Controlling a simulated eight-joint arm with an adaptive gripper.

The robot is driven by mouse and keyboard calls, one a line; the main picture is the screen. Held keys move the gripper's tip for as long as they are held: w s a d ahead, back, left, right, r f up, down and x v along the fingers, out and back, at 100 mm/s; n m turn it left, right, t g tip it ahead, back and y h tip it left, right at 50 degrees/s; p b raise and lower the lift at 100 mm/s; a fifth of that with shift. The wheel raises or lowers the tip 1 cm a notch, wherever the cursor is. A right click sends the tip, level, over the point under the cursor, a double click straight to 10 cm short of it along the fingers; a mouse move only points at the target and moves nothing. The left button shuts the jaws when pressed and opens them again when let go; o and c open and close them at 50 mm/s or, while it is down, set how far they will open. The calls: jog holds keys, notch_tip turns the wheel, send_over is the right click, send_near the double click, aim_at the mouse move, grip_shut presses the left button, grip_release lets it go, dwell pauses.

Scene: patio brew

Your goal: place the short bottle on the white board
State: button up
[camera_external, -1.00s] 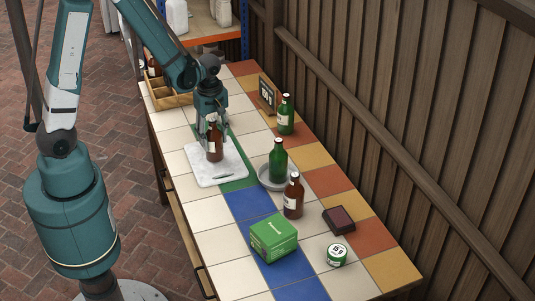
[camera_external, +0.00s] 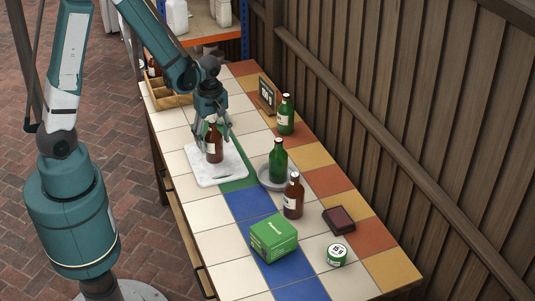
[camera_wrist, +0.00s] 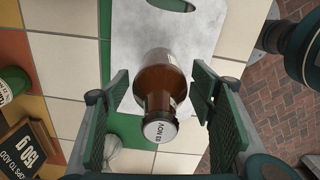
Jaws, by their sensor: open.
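A short brown bottle (camera_external: 214,150) with a pale label stands upright on the white board (camera_external: 207,178). In the wrist view the bottle (camera_wrist: 160,85) is seen from above, its pale cap reading "03 NOV", with the white board (camera_wrist: 205,22) under it. My gripper (camera_external: 214,130) is over the bottle's upper part in the external view. In the wrist view my gripper (camera_wrist: 160,95) is open, one finger on each side of the bottle, with visible gaps between fingers and glass.
A green bottle (camera_external: 278,160) stands on a round grey tray (camera_external: 263,178), beside another brown bottle (camera_external: 293,197). A second green bottle (camera_external: 286,116) and small sign (camera_external: 266,95) stand behind. A green box (camera_external: 273,238), green tin (camera_external: 337,255), dark box (camera_external: 338,220) and wooden crate (camera_external: 165,97) are farther off.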

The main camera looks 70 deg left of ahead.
jog(key=shift+r, duration=0.1)
jog(key=shift+r+p, duration=1.05)
jog(key=shift+r, duration=5)
jog(key=shift+r, duration=0.1)
jog(key=shift+s+d+r+m, duration=0.2)
jog(key=shift+d+r+m, duration=0.1)
jog(key=shift+r+m, duration=0.25)
jog(key=s+d+r+m+t, duration=0.3)
jog(key=s+d+r+m, duration=0.2)
jog(key=r+m, duration=0.3)
jog(key=s+d+r+m+t, duration=0.4)
jog(key=s+r+m, duration=0.3)
jog(key=r+m, duration=0.2)
jog(key=shift+s+d+m, duration=0.4)
jog(key=shift+d+m, duration=0.3)
jog(key=shift+m, duration=0.05)
jog(key=shift+f, duration=0.1)
